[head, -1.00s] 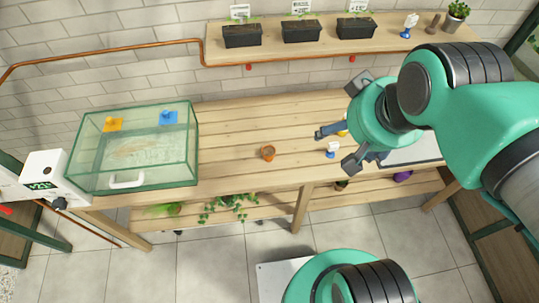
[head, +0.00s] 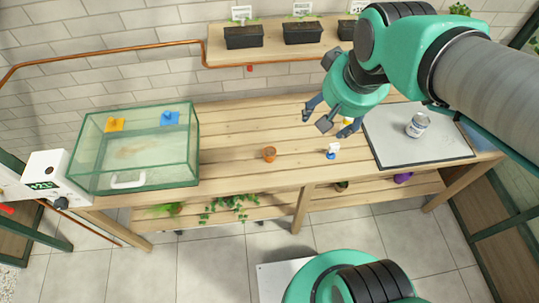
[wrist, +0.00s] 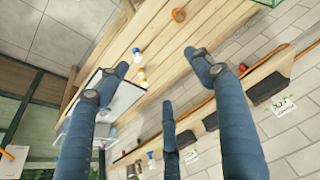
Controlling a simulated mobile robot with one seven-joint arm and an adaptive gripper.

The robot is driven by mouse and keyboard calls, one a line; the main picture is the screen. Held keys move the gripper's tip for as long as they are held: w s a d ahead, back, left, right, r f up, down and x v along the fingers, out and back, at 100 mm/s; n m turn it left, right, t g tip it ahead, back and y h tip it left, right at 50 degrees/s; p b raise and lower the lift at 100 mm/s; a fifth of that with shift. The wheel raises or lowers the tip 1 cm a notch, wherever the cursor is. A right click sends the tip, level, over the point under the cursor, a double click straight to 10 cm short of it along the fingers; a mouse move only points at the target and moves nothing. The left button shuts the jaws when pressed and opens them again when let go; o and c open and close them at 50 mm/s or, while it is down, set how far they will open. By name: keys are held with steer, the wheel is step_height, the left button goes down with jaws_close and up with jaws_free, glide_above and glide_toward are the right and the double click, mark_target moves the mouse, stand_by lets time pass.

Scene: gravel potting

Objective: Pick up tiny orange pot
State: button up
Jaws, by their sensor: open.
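The tiny orange pot (head: 269,154) stands upright on the wooden bench (head: 240,125), left of my gripper. It also shows at the top of the wrist view (wrist: 179,15). My gripper (head: 328,116) is above the bench, right of the pot and a little farther back. Its fingers are spread wide, open and empty. In the wrist view the fingers (wrist: 156,72) reach up from below, with the pot beyond their tips and not between them.
A small blue-white spray bottle (head: 332,151) stands right of the pot, near a yellow item (head: 348,121). A can (head: 418,125) stands on a grey-white mat (head: 390,150) at right. A glass tank (head: 190,170) is at left. Planters (head: 243,38) line the shelf behind.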

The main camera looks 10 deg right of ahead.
steer(key=w+a+f+g, duration=0.1)
steer(key=w+a+f, duration=0.2)
steer(key=w+f, duration=0.35)
steer(key=m+g+p, duration=0.1)
steer(key=m+g, duration=0.1)
steer(key=g, duration=0.1)
glide_above(269, 152)
step_height(269, 152, down, 23)
steer(key=shift+d+r, duration=0.2)
steer(key=shift+f+b, duration=0.4)
steer(key=shift+f, duration=3.9)
steer(key=shift+f, duration=0.1)
steer(key=shift+a+f+b, duration=0.1)
steer(key=shift+f+b, duration=0.5)
steer(key=shift+f, duration=1.9)
